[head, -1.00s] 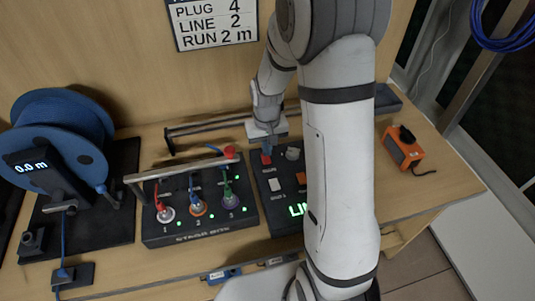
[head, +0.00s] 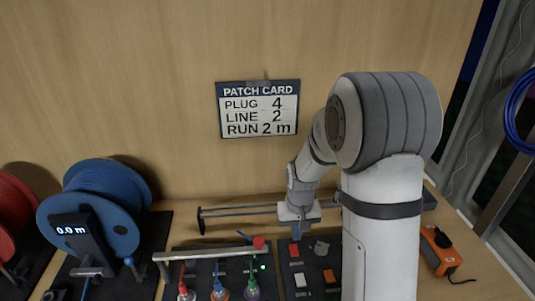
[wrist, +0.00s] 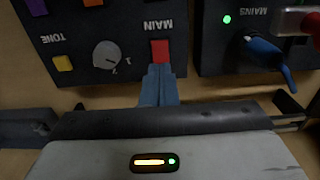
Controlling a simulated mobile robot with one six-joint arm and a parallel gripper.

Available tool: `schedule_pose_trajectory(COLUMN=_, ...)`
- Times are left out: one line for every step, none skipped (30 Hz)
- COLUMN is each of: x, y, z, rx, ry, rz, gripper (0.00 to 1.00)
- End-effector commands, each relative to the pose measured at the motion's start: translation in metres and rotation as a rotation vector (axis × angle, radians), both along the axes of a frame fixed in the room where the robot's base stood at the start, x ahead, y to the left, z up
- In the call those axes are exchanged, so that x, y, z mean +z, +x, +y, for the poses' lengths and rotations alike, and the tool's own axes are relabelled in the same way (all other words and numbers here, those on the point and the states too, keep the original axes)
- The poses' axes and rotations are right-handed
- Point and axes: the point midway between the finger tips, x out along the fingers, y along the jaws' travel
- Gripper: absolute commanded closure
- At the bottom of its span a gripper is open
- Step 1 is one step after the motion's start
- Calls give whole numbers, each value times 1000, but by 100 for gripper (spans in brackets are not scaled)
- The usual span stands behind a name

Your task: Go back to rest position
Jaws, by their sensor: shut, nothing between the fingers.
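My gripper (head: 301,230) points down above the back edge of the dark button panel (head: 286,263). In the wrist view its blue-grey fingers (wrist: 159,84) are together, with nothing between them. The fingertips show just by the red MAIN button (wrist: 160,51); I cannot tell whether they touch it. The red button also shows in the head view (head: 294,250), below the gripper. Part of the panel is hidden behind my arm.
A blue cable reel (head: 105,205) reads 0.0 m. A patch card (head: 258,109) hangs on the wall. An orange box (head: 440,252) lies right. A rail (head: 240,209) runs behind.

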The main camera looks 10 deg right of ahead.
Motion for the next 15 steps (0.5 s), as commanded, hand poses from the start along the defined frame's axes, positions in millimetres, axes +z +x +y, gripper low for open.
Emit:
schedule_pose_trajectory(x=2, y=-1, z=0, rx=0, ry=0, rz=-3, gripper=100)
schedule_pose_trajectory(x=5, y=-2, z=0, rx=0, ry=0, rz=-6, gripper=100)
schedule_pose_trajectory(x=10, y=-4, z=0, rx=0, ry=0, rz=-12, gripper=100)
schedule_pose_trajectory(x=16, y=-6, z=0, rx=0, ry=0, rz=-18, gripper=100)
schedule_pose_trajectory(x=22, y=-9, z=-1, rx=0, ry=0, rz=-24, gripper=100)
schedule_pose_trajectory(x=32, y=-14, z=-1, rx=0, ry=0, rz=-34, gripper=100)
schedule_pose_trajectory(x=40, y=-18, z=-1, rx=0, ry=0, rz=-45, gripper=100)
schedule_pose_trajectory(x=49, y=-23, z=-1, rx=0, ry=0, rz=-55, gripper=100)
schedule_pose_trajectory(x=61, y=-30, z=-2, rx=0, ry=0, rz=-69, gripper=100)
schedule_pose_trajectory(x=70, y=-37, z=-2, rx=0, ry=0, rz=-79, gripper=100)
schedule_pose_trajectory(x=79, y=-43, z=-2, rx=0, ry=0, rz=-90, gripper=100)
schedule_pose_trajectory(x=90, y=-51, z=-2, rx=0, ry=0, rz=-104, gripper=100)
schedule_pose_trajectory(x=97, y=-58, z=-3, rx=0, ry=0, rz=-114, gripper=100)
schedule_pose_trajectory(x=105, y=-65, z=-3, rx=1, ry=0, rz=-125, gripper=100)
schedule_pose_trajectory(x=114, y=-74, z=-3, rx=1, ry=0, rz=-138, gripper=100)
